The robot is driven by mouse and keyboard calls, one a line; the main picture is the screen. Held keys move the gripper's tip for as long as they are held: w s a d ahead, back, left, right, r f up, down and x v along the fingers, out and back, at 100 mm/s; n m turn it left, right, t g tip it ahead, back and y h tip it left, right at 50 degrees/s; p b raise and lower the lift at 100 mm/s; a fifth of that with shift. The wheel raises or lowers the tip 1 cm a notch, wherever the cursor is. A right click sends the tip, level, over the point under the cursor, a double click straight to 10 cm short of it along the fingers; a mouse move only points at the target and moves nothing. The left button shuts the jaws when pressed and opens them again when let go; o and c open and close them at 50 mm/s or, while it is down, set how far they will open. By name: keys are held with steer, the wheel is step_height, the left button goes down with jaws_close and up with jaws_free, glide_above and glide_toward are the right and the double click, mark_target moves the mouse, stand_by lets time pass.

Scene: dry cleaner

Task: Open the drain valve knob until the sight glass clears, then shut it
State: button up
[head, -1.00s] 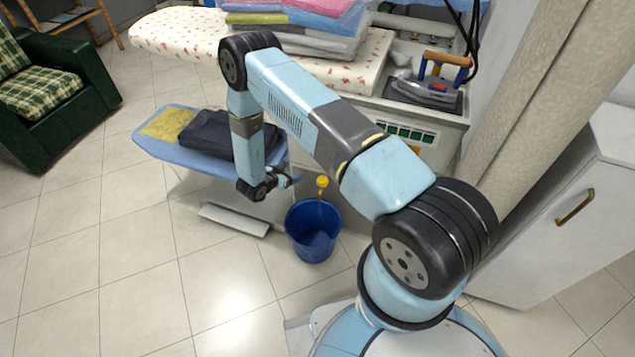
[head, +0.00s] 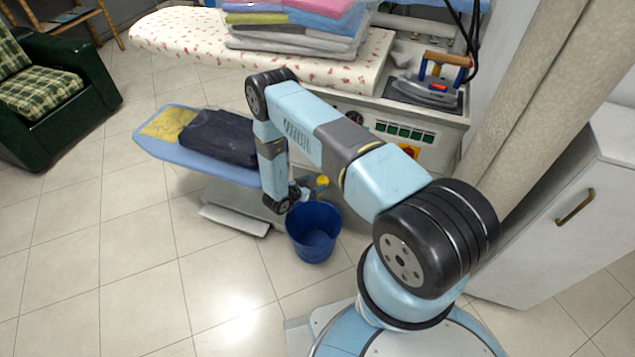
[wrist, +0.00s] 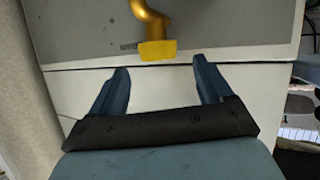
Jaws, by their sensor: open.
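The yellow drain valve knob (head: 322,182) sits low on the front of the ironing unit, above the blue bucket (head: 312,230). In the wrist view the knob (wrist: 158,50) is at the end of a bent brass pipe (wrist: 143,10), just ahead of my gripper. My gripper (wrist: 160,75) is open, its two blue fingers apart, with the knob just beyond the fingertips and roughly centred between them. In the head view my gripper (head: 303,190) is beside the knob, partly hidden by my wrist. I cannot make out the sight glass.
The ironing unit (head: 440,118) carries an iron (head: 430,92) and wrapped folded clothes (head: 295,25) on a padded board. A lower blue board (head: 170,155) holds dark folded cloth (head: 220,137). A white cabinet (head: 555,225) stands at the right.

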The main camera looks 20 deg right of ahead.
mark_target(320, 181)
steer(key=shift+x, duration=2.4)
steer(key=shift+c, duration=0.2)
